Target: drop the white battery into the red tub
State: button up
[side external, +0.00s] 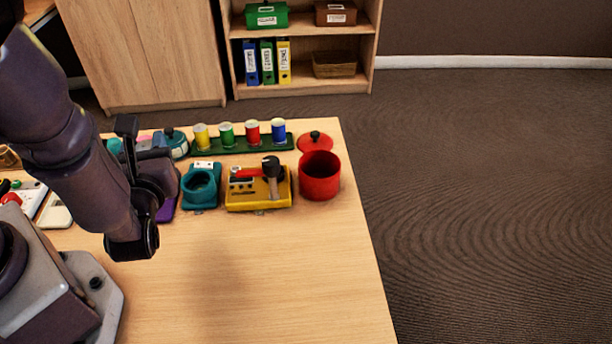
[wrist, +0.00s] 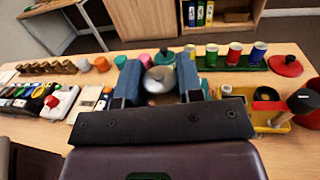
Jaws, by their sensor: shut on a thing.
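The red tub (side external: 319,181) stands open at the right end of the row on the table; part of it shows at the right edge of the wrist view (wrist: 315,88). My gripper (wrist: 158,88) is well left of the tub. Its two blue-grey fingers are shut on a pale grey rounded thing (wrist: 157,82), which I take to be the white battery, though its shape is partly hidden. In the side external view my gripper (side external: 158,178) is seen beside the wrist, and what it holds cannot be made out there.
A yellow toolbox-like tray (side external: 243,203) with tools and a teal holder (side external: 200,187) lie between my gripper and the tub. A red lid (side external: 313,143) lies behind the tub. A green rack (side external: 240,147) with several coloured cylinders is behind. The front table area (side external: 270,280) is clear.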

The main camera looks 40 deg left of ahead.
jog(key=w+d+r+m+t+h, duration=0.1)
jog(key=w+r+m+t+h, duration=0.15)
jog(key=w, duration=0.35)
jog(key=w+r+m+t+h, duration=0.1)
jog(key=w+m+t+h, duration=0.15)
jog(key=w, duration=0.35)
jog(key=w+d+f+m+h, duration=0.1)
jog(key=w+d+f+h, duration=0.15)
jog(key=w+d, duration=1.15)
jog(key=shift+t, duration=0.4)
jog(key=shift+s+d+f, duration=0.15)
jog(key=shift+d+f, duration=0.05)
jog(key=shift+f, duration=0.75)
jog(key=shift+s+d+f, duration=0.1)
jog(key=shift+d+f, duration=0.15)
jog(key=shift+f, duration=0.75)
jog(key=shift+s+d+f, duration=0.15)
jog(key=shift+d+f, duration=0.05)
jog(key=shift+f, duration=0.75)
jog(key=o, duration=1.1)
jog(key=shift+c, duration=0.2)
jog(key=v, duration=1.3)
